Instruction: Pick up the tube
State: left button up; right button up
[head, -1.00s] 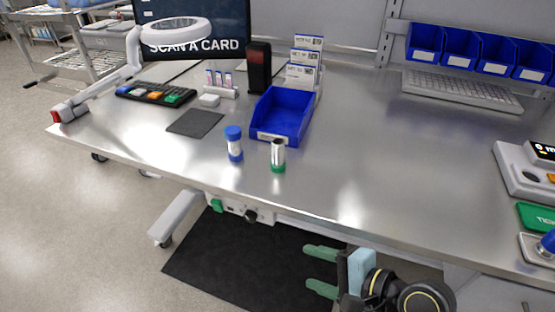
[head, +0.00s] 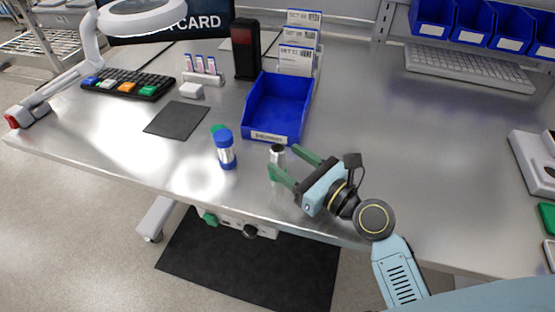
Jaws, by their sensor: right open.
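My left gripper is out of view.
A blue bin (head: 277,104) stands just behind the silver tube. A dark mat (head: 176,119), a keypad with coloured keys (head: 128,86) and a lamp arm (head: 90,60) are at left.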

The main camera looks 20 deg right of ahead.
aim_at(271, 149)
jog(key=shift+w+a, duration=0.2)
jog(key=shift+w, duration=0.1)
jog(key=shift+x, duration=0.85)
jog(key=x, duration=0.3)
jog(key=shift+w+f, duration=0.1)
jog(key=shift+w, duration=0.15)
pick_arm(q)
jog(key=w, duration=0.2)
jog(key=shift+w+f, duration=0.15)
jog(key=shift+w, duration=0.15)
pick_arm(e)
jog(key=c, duration=1.1)
